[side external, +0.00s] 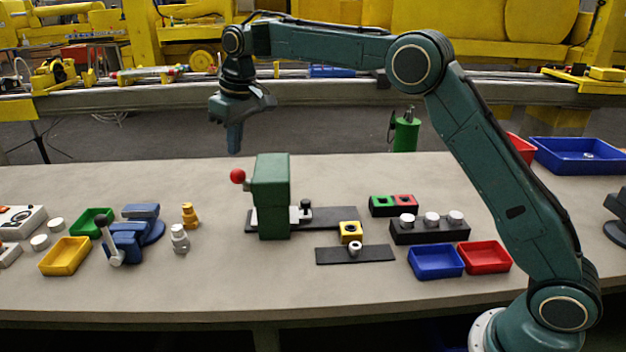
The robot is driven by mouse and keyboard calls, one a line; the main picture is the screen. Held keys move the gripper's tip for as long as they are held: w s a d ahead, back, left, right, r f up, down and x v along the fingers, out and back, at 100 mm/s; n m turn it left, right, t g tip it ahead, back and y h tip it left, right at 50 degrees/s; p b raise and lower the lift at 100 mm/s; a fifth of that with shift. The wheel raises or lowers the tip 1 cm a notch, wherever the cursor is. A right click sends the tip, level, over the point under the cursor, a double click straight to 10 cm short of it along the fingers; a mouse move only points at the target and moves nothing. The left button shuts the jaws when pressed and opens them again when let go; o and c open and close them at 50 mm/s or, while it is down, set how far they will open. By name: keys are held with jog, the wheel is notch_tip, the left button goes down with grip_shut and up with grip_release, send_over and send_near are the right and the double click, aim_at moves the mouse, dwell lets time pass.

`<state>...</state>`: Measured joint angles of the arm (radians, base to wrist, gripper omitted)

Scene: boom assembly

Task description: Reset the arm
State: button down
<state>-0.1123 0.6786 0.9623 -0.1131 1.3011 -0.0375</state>
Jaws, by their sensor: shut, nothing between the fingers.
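My gripper (235,138) hangs above the back of the table, pointing down. It is shut and empty, clear of everything on the table. My arm reaches in from the right and arches high over the work. Below and to the right of my gripper stands a green press-like block (271,185) with a red ball knob (238,176) on its left.
A blue vise (132,237) stands at left, beside yellow (65,257) and green (92,220) trays. A black block (429,234) with white-topped pegs, a yellow block (350,231), and blue (435,263) and red (485,258) trays are right of centre. The table's front strip is clear.

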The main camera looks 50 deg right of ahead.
jog(key=shift+r, duration=0.75)
jog(key=shift+s+d+r, duration=0.15)
jog(key=shift+s+r, duration=0.2)
jog(key=shift+r, duration=0.05)
jog(key=s+d+r+m+t, duration=0.15)
jog(key=s+r, duration=0.25)
jog(key=s, duration=0.6)
jog(key=s+d+r, duration=0.3)
jog(key=s+r, duration=0.1)
jog(key=s, duration=0.7)
jog(key=s+d+f+t, duration=0.1)
jog(key=s+f, duration=0.4)
jog(key=s, duration=0.5)
jog(key=s+d+f+m+t, duration=0.1)
jog(key=s+f, duration=0.3)
jog(key=s, duration=0.6)
jog(key=shift+s+d+f+h, duration=0.3)
jog(key=shift+d+f, duration=0.05)
jog(key=shift+d, duration=0.3)
